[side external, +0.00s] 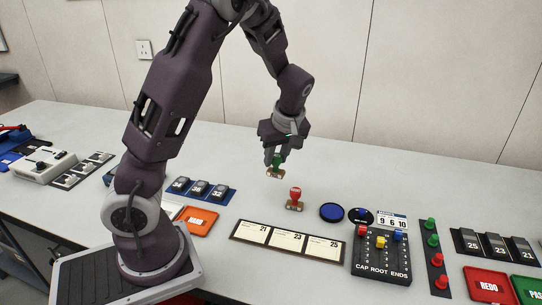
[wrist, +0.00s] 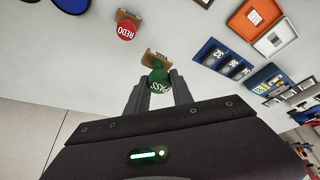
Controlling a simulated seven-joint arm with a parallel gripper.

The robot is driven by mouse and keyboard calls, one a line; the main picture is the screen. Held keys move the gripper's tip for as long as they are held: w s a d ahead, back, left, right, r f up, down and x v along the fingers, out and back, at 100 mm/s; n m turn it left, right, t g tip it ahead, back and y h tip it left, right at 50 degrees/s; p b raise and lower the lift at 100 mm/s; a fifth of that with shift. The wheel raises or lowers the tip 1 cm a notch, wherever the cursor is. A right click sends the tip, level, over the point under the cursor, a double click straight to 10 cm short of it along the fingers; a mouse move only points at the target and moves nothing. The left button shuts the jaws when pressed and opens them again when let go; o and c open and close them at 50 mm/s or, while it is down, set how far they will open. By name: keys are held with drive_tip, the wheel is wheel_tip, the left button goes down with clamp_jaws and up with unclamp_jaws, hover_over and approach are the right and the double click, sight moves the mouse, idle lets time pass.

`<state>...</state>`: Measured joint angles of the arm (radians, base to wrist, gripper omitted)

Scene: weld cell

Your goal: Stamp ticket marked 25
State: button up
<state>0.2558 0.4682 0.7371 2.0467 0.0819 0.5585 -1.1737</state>
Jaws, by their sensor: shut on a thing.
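My gripper (side external: 275,157) is shut on a green-handled stamp with a tan base (side external: 275,172), held above the table. In the wrist view the green knob reads PASS (wrist: 159,82) and sits between my fingers. A red stamp (side external: 295,197) stands on the table just below and right of it; its knob reads REDO in the wrist view (wrist: 126,30). A round blue ink pad (side external: 332,212) lies to the right of the red stamp. The ticket marked 25 (side external: 320,245) is the rightmost of three cream tickets in a dark holder (side external: 236,231), beside tickets 21 and 23.
A black CAP ROOT ENDS board (side external: 382,265) with coloured pegs stands right of the tickets. Beyond it are a strip of green and red pegs (side external: 434,259), a red REDO tray (side external: 488,285) and a green PASS tray (side external: 527,289). A blue rack (side external: 201,189) and orange tray (side external: 197,221) lie left.

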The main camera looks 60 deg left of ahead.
drive_tip(key=w+d+f+m+t+h, duration=0.1)
drive_tip(key=w+d+f+m+t, duration=0.15)
drive_tip(key=w+d+m, duration=0.75)
drive_tip(key=shift+n+t, duration=0.25)
drive_tip(key=shift+n, duration=0.65)
drive_tip(key=shift+w+d+f, duration=0.2)
drive_tip(key=shift+d+f, duration=0.05)
drive_tip(key=shift+f, duration=0.6)
drive_tip(key=shift+w+d+f, duration=0.25)
drive_tip(key=shift+d+f, duration=0.05)
drive_tip(key=shift+f, duration=0.55)
drive_tip(key=shift+w+d+f, duration=0.2)
drive_tip(key=shift+d+f, duration=0.05)
drive_tip(key=shift+f, duration=0.6)
drive_tip(key=shift+f, duration=0.55)
wheel_tip(320, 180, up, 7)
drive_tip(key=shift+d, duration=0.1)
